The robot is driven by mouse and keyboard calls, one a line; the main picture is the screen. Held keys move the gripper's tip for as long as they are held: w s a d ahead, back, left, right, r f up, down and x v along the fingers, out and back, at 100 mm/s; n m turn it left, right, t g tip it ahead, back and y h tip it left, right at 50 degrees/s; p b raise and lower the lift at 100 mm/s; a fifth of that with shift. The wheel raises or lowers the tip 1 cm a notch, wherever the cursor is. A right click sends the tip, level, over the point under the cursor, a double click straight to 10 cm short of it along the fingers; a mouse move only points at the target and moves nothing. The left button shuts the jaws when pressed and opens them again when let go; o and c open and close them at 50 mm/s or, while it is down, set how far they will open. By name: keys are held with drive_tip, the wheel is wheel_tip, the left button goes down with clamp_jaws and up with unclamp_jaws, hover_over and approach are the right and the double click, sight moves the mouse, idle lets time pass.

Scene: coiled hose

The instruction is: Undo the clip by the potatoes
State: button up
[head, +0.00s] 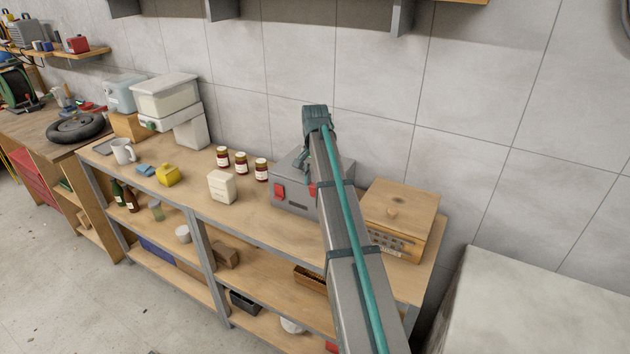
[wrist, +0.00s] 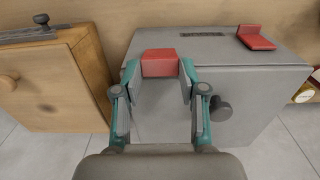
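A grey metal box (head: 289,208) with red clips stands on the wooden workbench. In the wrist view its lid (wrist: 230,78) fills the middle, with a dark knob (wrist: 221,108) on it. One red clip (wrist: 160,62), on the side toward the wooden box, sits between my fingertips. My gripper (wrist: 160,72) has a finger against each side of this clip. The other red clip (wrist: 256,37) is free; it also shows in the head view (head: 280,191). My gripper (head: 308,166) is mostly hidden behind my arm there. I cannot make out any potatoes.
A wooden box (head: 400,207) with unreadable front lettering stands right of the metal box; it shows at left in the wrist view (wrist: 45,75). Several jars (head: 241,162) and a cream container (head: 222,187) stand left. The tiled wall (head: 380,90) is close behind.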

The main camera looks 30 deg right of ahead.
drive_tip(key=shift+c, duration=1.1)
drive_tip(key=shift+s+a+f, duration=0.1)
drive_tip(key=h+b, duration=0.1)
drive_tip(key=s+a+t+b, duration=0.1)
drive_tip(key=shift+a+f+h+b, duration=0.1)
drive_tip(key=shift+f+h+b, duration=0.2)
drive_tip(key=shift+h, duration=0.1)
drive_tip(key=t+h+b, duration=0.1)
drive_tip(key=s+a+f+h+b, duration=0.1)
drive_tip(key=b, duration=0.1)
drive_tip(key=shift+a+t, duration=0.2)
drive_tip(key=shift+t, duration=0.2)
drive_tip(key=s+a+f+t+h+b, duration=0.1)
drive_tip(key=a+f+t+h+b, duration=0.2)
drive_tip(key=b, duration=2.9)
wheel_tip(320, 180, down, 4)
drive_tip(key=t+h, duration=0.4)
drive_tip(key=h, duration=0.4)
drive_tip(key=shift+s+t+b, duration=0.3)
drive_tip(key=shift+s+t, duration=0.1)
drive_tip(key=shift+h+b, duration=0.4)
drive_tip(key=shift+b, duration=0.15)
